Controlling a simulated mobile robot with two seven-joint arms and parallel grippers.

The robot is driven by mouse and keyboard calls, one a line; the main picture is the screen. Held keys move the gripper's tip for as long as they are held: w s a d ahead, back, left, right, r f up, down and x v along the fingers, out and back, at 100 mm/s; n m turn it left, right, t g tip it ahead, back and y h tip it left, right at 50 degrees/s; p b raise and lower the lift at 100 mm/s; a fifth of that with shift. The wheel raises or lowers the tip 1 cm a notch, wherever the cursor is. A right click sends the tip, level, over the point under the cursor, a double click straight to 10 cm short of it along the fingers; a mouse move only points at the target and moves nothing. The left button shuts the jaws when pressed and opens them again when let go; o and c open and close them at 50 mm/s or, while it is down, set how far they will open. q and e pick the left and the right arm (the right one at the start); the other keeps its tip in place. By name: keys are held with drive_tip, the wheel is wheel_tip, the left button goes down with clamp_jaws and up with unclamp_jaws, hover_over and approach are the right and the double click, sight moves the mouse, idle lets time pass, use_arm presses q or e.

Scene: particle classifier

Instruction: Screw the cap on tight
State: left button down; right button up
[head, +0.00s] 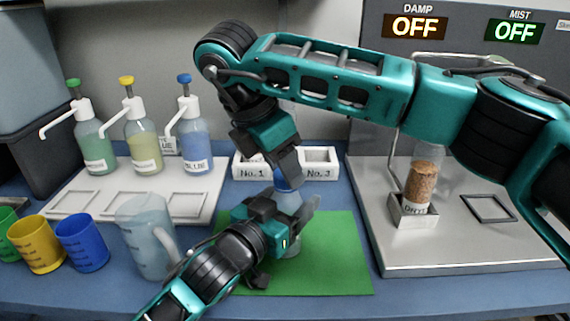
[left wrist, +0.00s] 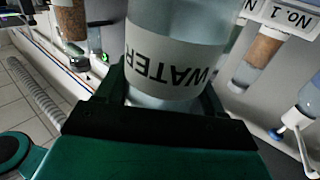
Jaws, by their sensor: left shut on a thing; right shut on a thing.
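A clear bottle (head: 288,203) stands over the green mat (head: 345,270), partly hidden by my left gripper. In the left wrist view the bottle (left wrist: 180,30) appears upside down, with a white WATER label. My left gripper (head: 290,232) is shut around the bottle's body from the left and front. A blue cap (head: 282,182) is at the top of the bottle. My right gripper (head: 287,176) comes down from above and is shut on the cap, hiding much of it. I cannot tell how tightly the cap sits on the neck.
A white rack (head: 242,165) marked No.1 and No.3 stands behind. Pump bottles (head: 195,140) stand on a white tray at left, with a clear jug (head: 148,240) and coloured cups (head: 82,243) in front. A grey machine (head: 440,255) holding a brown-filled tube (head: 420,188) is at right.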

drive_tip(key=m+g, duration=0.1)
drive_tip(key=m, duration=0.1)
drive_tip(key=m+g, duration=0.1)
drive_tip(key=m, duration=0.2)
drive_tip(key=shift+w+a+h, duration=0.1)
drive_tip(key=shift+w+h, duration=0.05)
drive_tip(key=shift+h, duration=0.25)
drive_tip(key=m+g, duration=0.2)
drive_tip(key=m, duration=0.3)
drive_tip(key=shift+m, duration=0.4)
drive_tip(key=o, duration=1)
drive_tip(key=shift+w, duration=0.1)
drive_tip(key=shift+r, duration=2.25)
drive_tip(key=shift+c, duration=0.3)
